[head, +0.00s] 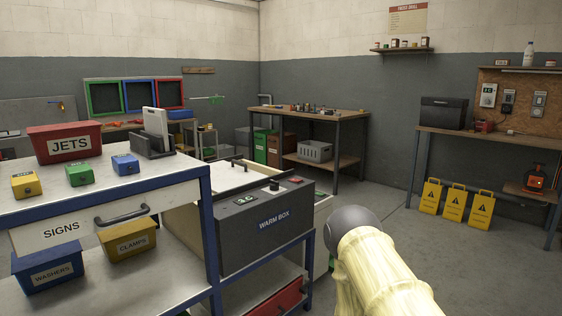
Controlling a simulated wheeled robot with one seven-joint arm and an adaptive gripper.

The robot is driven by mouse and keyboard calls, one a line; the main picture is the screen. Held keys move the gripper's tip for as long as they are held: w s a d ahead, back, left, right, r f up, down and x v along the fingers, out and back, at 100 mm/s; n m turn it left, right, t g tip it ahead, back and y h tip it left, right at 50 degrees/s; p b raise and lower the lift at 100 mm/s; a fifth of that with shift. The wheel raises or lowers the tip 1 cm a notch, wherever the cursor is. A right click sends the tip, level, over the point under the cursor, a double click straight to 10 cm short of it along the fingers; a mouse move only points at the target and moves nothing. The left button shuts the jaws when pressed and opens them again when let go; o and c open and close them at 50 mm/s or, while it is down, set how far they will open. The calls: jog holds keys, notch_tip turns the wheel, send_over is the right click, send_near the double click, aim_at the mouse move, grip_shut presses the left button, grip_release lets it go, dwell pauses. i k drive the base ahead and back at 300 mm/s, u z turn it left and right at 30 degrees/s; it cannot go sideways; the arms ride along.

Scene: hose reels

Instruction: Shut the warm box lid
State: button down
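The warm box (268,236) is a dark grey box labelled "WARM BOX" on the blue-framed bench, near the middle of the head view. A small display and a red switch sit along its top front edge. A pale flat panel (222,181) with dark fittings lies behind that edge; I cannot tell whether it is the lid or how far the lid stands open. My arm, in a pale yellow sleeve with a dark rounded part, reaches in from the bottom, right of the warm box and apart from it in the picture. My gripper is not visible.
The steel bench (184,183) at left holds a red JETS bin (66,141), small coloured boxes and a dark rack (153,145). Yellow warning signs (455,206) stand by the right-hand bench. Open floor (400,250) lies between that bench and the warm box.

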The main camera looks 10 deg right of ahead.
aim_at(224, 174)
jog(key=z, duration=0.8)
jog(key=i, duration=0.7)
jog(key=u, duration=0.65)
